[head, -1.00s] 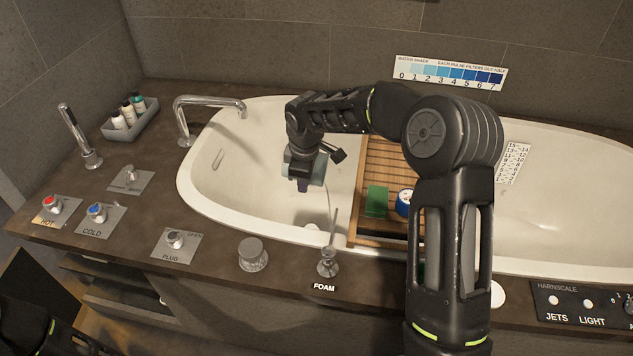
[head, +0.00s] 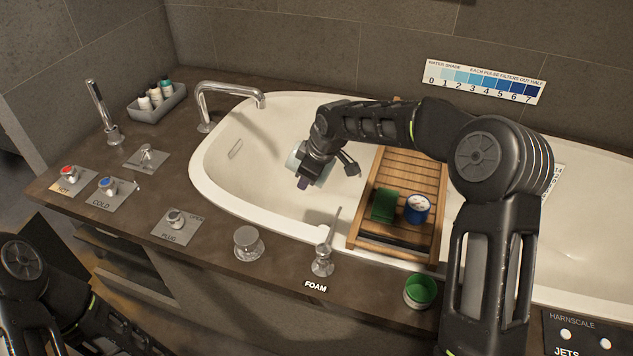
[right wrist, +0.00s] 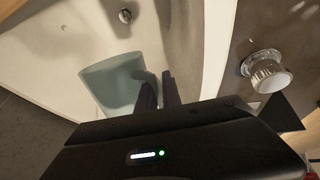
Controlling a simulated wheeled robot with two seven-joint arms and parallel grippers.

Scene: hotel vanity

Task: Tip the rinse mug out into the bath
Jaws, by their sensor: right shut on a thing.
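The rinse mug is a pale teal cup (right wrist: 112,84); in the head view only parts of it (head: 293,160) show around my wrist. My right gripper (right wrist: 158,92) is shut on its handle. In the head view my right gripper (head: 303,183) hangs over the left part of the white bath (head: 255,128), inside the rim. The mug looks tilted in the head view, but its mouth and contents cannot be made out. My left arm shows at the lower left; its gripper is out of view.
A wooden bath tray (head: 432,165) with a green block (head: 385,206) and a blue tub (head: 417,209) spans the bath right of the mug. The tap (head: 231,93) stands behind left.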

